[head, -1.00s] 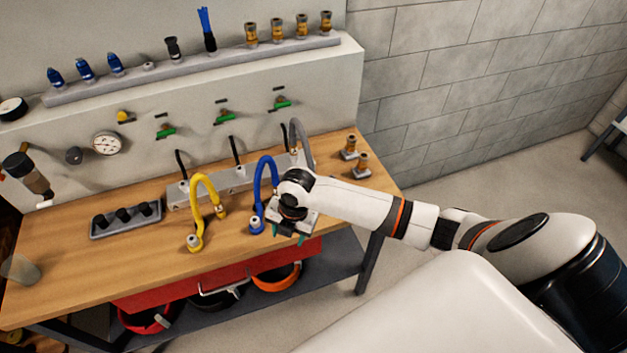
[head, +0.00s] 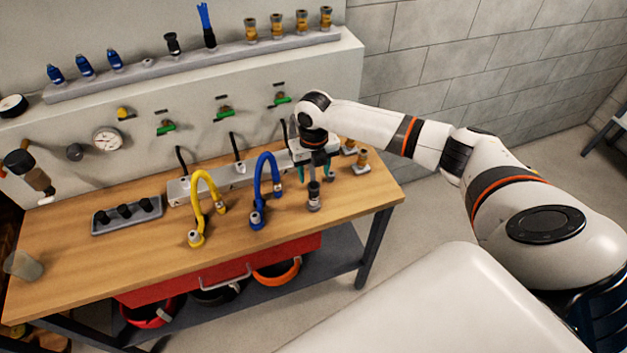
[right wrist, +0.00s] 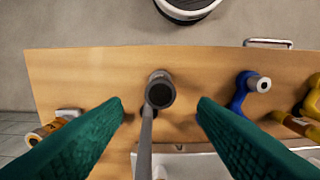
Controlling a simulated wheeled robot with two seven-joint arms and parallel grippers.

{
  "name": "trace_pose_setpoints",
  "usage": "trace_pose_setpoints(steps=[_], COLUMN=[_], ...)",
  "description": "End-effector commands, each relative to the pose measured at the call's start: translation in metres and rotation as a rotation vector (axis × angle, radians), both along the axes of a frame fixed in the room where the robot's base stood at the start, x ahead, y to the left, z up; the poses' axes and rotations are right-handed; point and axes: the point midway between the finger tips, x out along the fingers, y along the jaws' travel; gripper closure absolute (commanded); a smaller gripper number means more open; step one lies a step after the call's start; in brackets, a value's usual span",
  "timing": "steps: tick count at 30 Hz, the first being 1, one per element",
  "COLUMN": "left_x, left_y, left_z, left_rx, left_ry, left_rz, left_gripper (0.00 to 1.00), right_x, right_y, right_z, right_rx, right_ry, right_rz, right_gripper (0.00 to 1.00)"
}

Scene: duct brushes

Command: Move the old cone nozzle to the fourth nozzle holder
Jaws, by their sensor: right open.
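A dark nozzle (head: 314,190), seemingly the old cone nozzle, stands upright at the end of the grey hose near the right of the workbench. In the right wrist view I look down on its round dark top (right wrist: 160,94). My right gripper (head: 315,176) is open above it, its green fingers apart on either side; contact does not show. The fingers also show in the right wrist view (right wrist: 160,105). On the wall shelf, the fourth holder from the left (head: 148,62) is empty, between the third blue nozzle (head: 116,60) and a black nozzle (head: 172,43). My left gripper is not in view.
A blue hose (head: 258,190) and a yellow hose (head: 206,205) stand left of the gripper. Brass fittings (head: 361,161) sit at the bench's right end. A grey tray (head: 127,224) holds black pieces. Green-handled valves (head: 224,113) project below the shelf (head: 235,51).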

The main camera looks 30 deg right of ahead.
Motion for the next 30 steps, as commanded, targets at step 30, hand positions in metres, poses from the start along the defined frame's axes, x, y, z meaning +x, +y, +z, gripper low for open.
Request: trace_pose_setpoints(steps=[30], left_x=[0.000], left_y=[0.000], left_z=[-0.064], left_rx=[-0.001], left_ry=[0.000], left_rz=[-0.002], left_gripper=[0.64], right_x=[0.000], right_y=[0.000], right_z=[-0.086], right_rx=[0.000], right_ry=[0.000], right_rz=[-0.001], right_gripper=[0.46])
